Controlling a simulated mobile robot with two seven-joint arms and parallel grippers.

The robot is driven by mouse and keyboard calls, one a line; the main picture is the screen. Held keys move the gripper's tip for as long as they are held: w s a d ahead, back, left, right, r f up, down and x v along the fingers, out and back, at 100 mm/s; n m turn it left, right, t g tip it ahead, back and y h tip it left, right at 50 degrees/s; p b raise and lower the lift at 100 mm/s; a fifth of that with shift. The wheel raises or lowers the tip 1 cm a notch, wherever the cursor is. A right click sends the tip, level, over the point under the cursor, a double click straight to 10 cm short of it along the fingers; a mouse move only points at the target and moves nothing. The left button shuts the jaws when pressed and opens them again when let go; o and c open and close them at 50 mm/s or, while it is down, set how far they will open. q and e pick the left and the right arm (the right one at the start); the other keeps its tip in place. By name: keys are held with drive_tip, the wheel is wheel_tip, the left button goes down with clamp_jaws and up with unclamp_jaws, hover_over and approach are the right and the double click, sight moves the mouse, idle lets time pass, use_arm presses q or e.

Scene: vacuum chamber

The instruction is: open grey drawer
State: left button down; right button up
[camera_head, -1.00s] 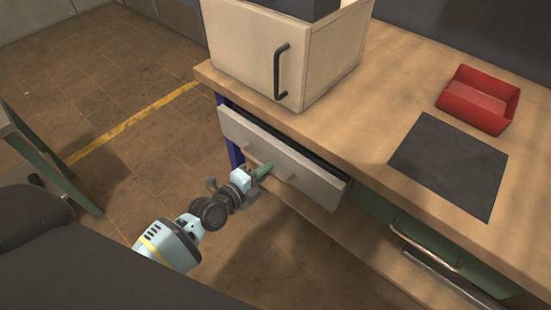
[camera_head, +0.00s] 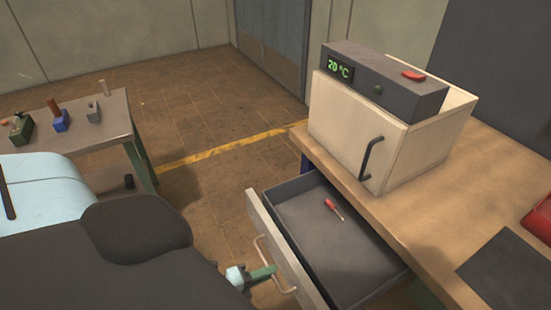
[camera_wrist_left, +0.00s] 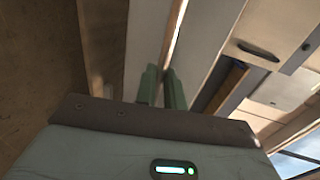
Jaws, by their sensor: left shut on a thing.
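The drawer (camera_head: 315,262) is pulled well out from under the wooden workbench, with a pale front panel (camera_head: 285,248) and a dark grey inside. A small red screwdriver (camera_head: 334,208) lies in it. A thin copper-coloured handle (camera_head: 270,252) is on its front. My left gripper (camera_head: 265,273) is shut on this handle, and its green fingers show at the bar. In the left wrist view the two green fingers (camera_wrist_left: 162,88) stand close together with the handle (camera_wrist_left: 176,28) between them. My right gripper is not in view.
A pale box (camera_head: 355,135) with a black handle stands on the workbench (camera_head: 435,215), with a dark "20 °C" display unit on top. A dark mat (camera_head: 510,270) and a red tray (camera_head: 540,215) are at right. A side table (camera_head: 100,125) with small tools stands at left.

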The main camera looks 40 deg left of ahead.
use_arm(q)
drive_tip(key=shift+s+a, duration=0.1)
drive_tip(key=shift+s, duration=0.05)
drive_tip(key=c, duration=1.5)
unclamp_jaws()
drive_tip(key=shift+s, duration=0.1)
drive_tip(key=v, duration=0.7)
drive_tip(key=shift+s, duration=0.3)
drive_tip(key=shift+a, duration=0.1)
